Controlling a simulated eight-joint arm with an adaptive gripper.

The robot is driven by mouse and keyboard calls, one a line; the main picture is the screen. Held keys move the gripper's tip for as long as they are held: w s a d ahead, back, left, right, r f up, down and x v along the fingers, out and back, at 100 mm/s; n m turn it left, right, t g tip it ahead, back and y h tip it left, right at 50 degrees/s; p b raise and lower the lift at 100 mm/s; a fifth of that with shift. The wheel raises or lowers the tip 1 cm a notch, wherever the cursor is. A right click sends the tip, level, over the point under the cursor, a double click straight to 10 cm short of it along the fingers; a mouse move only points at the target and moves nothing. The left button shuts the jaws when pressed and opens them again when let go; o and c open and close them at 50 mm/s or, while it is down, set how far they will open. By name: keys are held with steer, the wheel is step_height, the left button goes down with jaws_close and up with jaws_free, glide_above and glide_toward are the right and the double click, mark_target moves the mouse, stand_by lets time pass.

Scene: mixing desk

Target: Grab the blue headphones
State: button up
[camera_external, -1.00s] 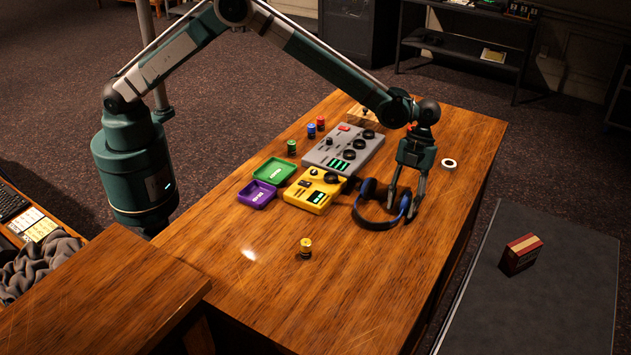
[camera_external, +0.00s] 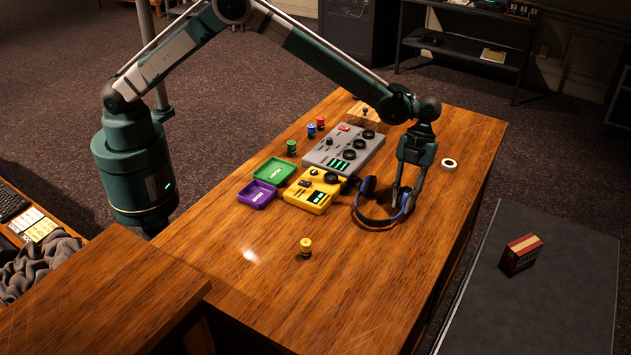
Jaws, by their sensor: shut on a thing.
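The blue headphones (camera_external: 376,220) lie on the wooden desk, right of the yellow mixer. Their band curves toward the near side, with one ear cup at the left and the other at the right, by my fingers. My gripper (camera_external: 402,205) points down over the right ear cup and is shut on it. The fingers partly hide that cup. The headphones appear to rest on the desk still.
Left of the headphones stand a yellow mixer (camera_external: 313,190), a grey mixer (camera_external: 343,149), a green tray (camera_external: 275,171) and a purple tray (camera_external: 257,194). A yellow can (camera_external: 305,248) stands nearer. A white tape roll (camera_external: 449,163) lies to the right. The near desk is mostly clear.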

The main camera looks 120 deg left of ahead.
step_height(320, 180, up, 9)
steer(key=shift+f+p, duration=0.15)
steer(key=shift+p, duration=0.2)
